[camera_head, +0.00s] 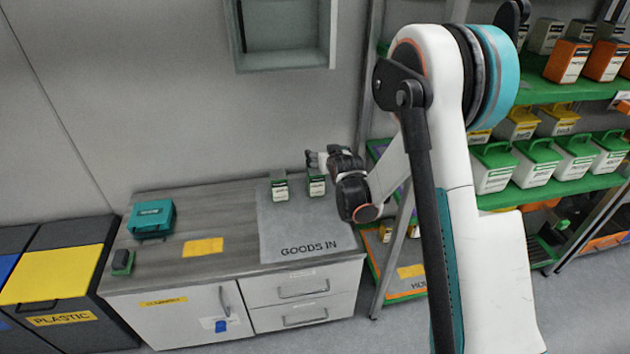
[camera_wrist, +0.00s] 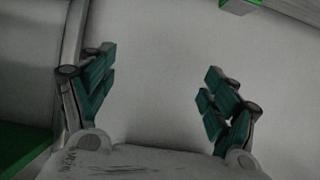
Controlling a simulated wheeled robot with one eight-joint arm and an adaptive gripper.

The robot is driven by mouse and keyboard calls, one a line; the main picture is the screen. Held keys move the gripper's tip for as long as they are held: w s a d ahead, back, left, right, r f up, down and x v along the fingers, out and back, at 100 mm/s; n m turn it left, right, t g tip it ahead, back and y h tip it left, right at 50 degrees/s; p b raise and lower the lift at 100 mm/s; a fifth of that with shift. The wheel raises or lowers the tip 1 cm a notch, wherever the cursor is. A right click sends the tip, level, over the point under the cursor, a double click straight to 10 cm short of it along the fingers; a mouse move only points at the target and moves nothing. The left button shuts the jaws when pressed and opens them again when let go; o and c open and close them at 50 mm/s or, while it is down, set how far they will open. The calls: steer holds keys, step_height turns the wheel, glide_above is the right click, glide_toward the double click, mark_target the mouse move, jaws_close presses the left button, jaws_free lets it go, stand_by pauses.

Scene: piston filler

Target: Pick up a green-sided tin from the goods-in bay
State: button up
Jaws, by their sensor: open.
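Two small tins with green and white sides stand upright on the grey goods-in mat (camera_head: 292,232). The left tin (camera_head: 279,189) is clear of my arm. The right tin (camera_head: 317,187) stands just below my gripper (camera_head: 318,160) in the head view; whether they touch is hard to tell. In the wrist view my gripper (camera_wrist: 158,70) is open, its teal fingers wide apart with only plain grey surface between them. A small green object (camera_wrist: 240,5) is cut off at the top edge there; I cannot tell whether it is a tin.
The cabinet top also holds a teal case (camera_head: 151,219), a small dark green item (camera_head: 122,262) and a yellow label (camera_head: 203,247). A shelf rack (camera_head: 560,90) with tins and tubs stands right. A yellow-lidded bin (camera_head: 55,273) stands left.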

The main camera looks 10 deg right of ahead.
step_height(320, 180, down, 8)
steer(key=w, duration=0.3)
steer(key=t, duration=0.2)
glide_toward(316, 173)
steer(key=w+f, duration=0.2)
steer(key=w, duration=0.1)
steer(key=w+f+b, duration=0.1)
steer(key=w, duration=0.1)
steer(key=shift+d, duration=0.2)
steer(key=shift+r+b+x, duration=0.1)
steer(key=shift+b+x, duration=0.6)
steer(key=shift+x, duration=0.85)
steer(key=shift+r+b+x, duration=0.15)
steer(key=shift+b+x, duration=0.55)
steer(key=shift+x, duration=0.85)
steer(key=shift+w+a, duration=0.1)
steer(key=c, duration=1.5)
steer(key=shift+r, duration=0.1)
steer(key=shift+c, duration=0.4)
